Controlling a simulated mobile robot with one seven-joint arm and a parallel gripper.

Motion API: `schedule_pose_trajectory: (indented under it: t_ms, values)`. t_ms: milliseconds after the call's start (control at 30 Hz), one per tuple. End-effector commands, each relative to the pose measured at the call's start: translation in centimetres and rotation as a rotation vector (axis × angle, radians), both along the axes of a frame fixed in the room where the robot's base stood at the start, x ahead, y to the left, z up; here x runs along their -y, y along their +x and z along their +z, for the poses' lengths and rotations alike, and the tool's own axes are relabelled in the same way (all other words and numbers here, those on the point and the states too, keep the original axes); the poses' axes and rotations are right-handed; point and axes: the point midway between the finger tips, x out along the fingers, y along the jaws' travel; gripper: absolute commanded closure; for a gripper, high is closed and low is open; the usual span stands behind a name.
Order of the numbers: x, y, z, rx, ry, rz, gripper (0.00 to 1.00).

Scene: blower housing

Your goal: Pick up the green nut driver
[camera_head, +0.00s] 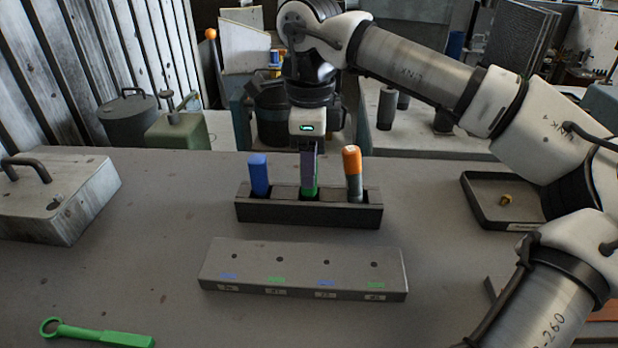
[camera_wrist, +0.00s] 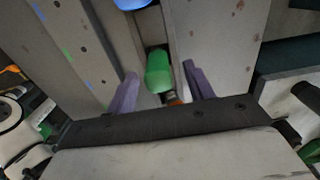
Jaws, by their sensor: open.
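The green nut driver (camera_head: 309,191) stands in the middle of the dark rack (camera_head: 310,212), between a blue-handled tool (camera_head: 259,173) and an orange-handled tool (camera_head: 352,160). My gripper (camera_head: 308,177) points down at it from above and hides much of it. In the wrist view the green handle (camera_wrist: 158,72) shows between the two purple fingers, with a gap on each side. My gripper (camera_wrist: 160,88) is open and holds nothing. The orange-handled tool (camera_wrist: 174,99) is partly hidden behind my gripper there, and the blue one (camera_wrist: 131,3) is at the top edge.
A grey block with holes and colored marks (camera_head: 303,272) lies in front of the rack. A green ring-ended tool (camera_head: 97,333) lies at front left. A grey box with a handle (camera_head: 55,198) is at left.

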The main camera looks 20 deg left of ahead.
Motion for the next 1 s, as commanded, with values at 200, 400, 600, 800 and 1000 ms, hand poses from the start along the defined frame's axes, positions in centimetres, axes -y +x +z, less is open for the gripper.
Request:
schedule_pose_trajectory:
  t_ms: [200,400,600,800,1000]
  values:
    - [0.0,-0.3,-2.8,-0.001,0.000,0.000,0.47]
    - [-0.1,-0.3,-3.2,-0.001,0.000,0.000,0.47]
    - [-0.1,-0.3,-3.2,0.000,0.000,0.000,0.63]
    - [-0.1,-0.3,-3.2,-0.001,0.000,0.000,0.89]
    - [-0.1,-0.2,-3.1,0.000,0.000,0.000,1.00]
